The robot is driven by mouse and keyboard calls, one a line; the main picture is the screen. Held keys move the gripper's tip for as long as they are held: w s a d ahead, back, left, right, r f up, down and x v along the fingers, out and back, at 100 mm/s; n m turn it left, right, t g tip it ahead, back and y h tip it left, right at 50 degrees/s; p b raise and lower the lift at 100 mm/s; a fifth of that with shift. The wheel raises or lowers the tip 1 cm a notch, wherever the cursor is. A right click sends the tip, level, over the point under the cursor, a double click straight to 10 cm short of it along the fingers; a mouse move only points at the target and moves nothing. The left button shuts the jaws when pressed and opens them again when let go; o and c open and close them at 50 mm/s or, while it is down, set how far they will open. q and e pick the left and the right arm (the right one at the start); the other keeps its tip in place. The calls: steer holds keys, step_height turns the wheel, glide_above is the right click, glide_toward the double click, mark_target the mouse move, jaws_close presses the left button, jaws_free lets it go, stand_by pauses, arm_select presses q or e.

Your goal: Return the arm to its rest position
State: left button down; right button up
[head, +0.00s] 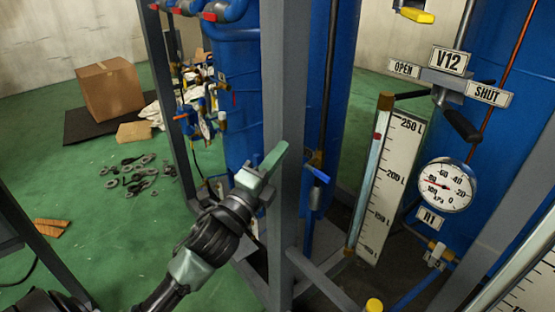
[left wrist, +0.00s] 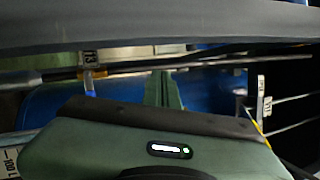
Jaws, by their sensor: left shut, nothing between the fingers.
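My left arm comes in from the lower left in the head view. Its left gripper (head: 274,160) is shut and empty, in front of the grey frame post (head: 285,70) and close to it; I cannot tell whether they touch. In the left wrist view the shut green fingers (left wrist: 165,88) point away from the camera towards a blue surface (left wrist: 210,75), with nothing between them. A grey beam (left wrist: 160,30) crosses the top of that view close by. My right gripper is not in view.
Blue tanks (head: 235,85) stand behind the frame. A blue-handled valve (head: 317,174) is just right of the gripper. Further right are a level scale (head: 393,185), a pressure gauge (head: 446,186) and the V12 sign (head: 451,61). Green floor (head: 95,225) at left is mostly open, with scattered parts (head: 135,175) and a cardboard box (head: 110,90).

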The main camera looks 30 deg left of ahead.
arm_select(q)
steer(key=shift+s+a+f+n+g, duration=0.1)
steer(key=shift+f+n+g, duration=0.4)
steer(key=shift+f, duration=0.4)
step_height(320, 180, down, 25)
steer(key=w+a+n+g+y, duration=0.1)
steer(key=w+a+n+g, duration=0.1)
steer(key=n+g, duration=0.3)
steer(key=s+f+n+g, duration=0.2)
steer(key=s+f, duration=0.1)
steer(key=f, duration=0.6)
steer(key=s+f+n+g, duration=0.2)
steer(key=s+f, duration=0.2)
steer(key=f, duration=0.5)
steer(key=s+d+f+n+g, duration=0.3)
steer(key=s+f+g, duration=0.1)
steer(key=s+f, duration=0.95)
steer(key=s+d+f+n+g, duration=0.3)
steer(key=s+f, duration=0.9)
steer(key=s, duration=0.2)
steer(key=s+d+f+n+g, duration=0.1)
steer(key=s+d+f+g, duration=0.1)
steer(key=s, duration=1.1)
steer(key=shift+s+f+n+g+h, duration=0.15)
steer(key=shift+f+n+g+h, duration=0.2)
steer(key=shift+f+g, duration=0.4)
steer(key=shift+f, duration=0.15)
